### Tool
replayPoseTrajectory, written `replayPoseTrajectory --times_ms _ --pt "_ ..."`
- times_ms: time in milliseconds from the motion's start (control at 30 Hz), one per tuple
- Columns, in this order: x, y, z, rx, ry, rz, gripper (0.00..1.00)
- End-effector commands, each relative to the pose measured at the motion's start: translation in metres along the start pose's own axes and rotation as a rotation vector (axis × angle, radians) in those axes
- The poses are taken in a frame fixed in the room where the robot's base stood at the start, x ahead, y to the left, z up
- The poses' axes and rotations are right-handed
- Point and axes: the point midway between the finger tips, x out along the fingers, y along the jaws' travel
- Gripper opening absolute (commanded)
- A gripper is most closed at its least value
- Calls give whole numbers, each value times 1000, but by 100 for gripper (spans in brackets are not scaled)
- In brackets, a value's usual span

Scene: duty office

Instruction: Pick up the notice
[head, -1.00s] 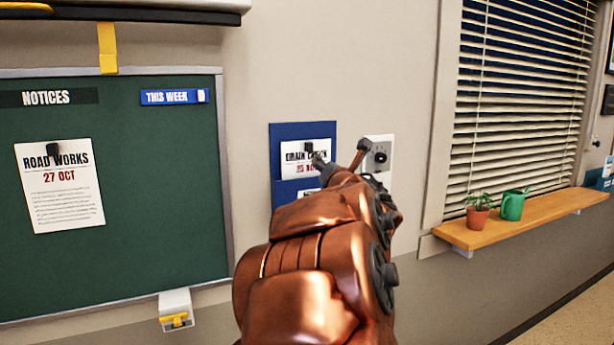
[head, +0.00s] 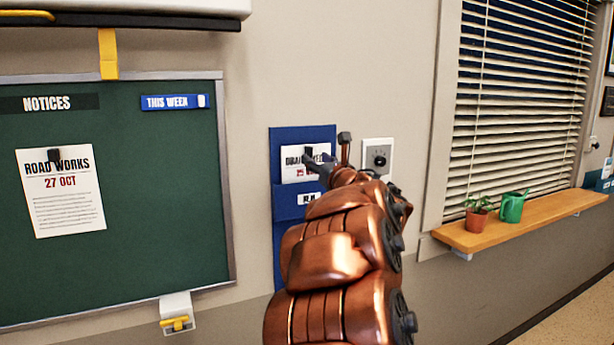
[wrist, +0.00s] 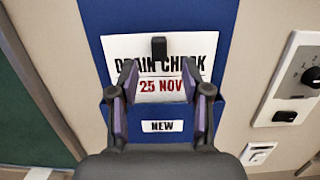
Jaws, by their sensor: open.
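A white notice reading "DRAIN CHECK 25 NOV" (wrist: 205,45) sits in a blue wall holder (wrist: 95,15), with a black clip (wrist: 159,48) at its top middle. In the head view the notice (head: 291,163) is partly covered by my gripper. My gripper (wrist: 158,75) is open and empty in front of the notice, one finger on each side below the clip. In the head view my gripper (head: 335,150) is at the notice's right part. I cannot tell whether the fingers touch the paper. A second notice, "ROAD WORKS 27 OCT" (head: 60,205), hangs on the green board (head: 150,200).
A wall dial plate (head: 379,157) is close to the right of the holder; it also shows in the wrist view (wrist: 300,75). A wooden shelf (head: 530,220) further right bears a potted plant (head: 478,214) and a green watering can (head: 512,207). A label reading "NEW" (wrist: 162,126) is below the notice.

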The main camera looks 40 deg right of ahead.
Motion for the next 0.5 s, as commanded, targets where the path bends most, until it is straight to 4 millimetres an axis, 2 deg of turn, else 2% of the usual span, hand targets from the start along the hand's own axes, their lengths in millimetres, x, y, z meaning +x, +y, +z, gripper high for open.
replayPoseTrajectory --times_ms 200,500 --pt "26 1 0 4 1 3 48" --pt "37 0 -1 2 0 0 48"
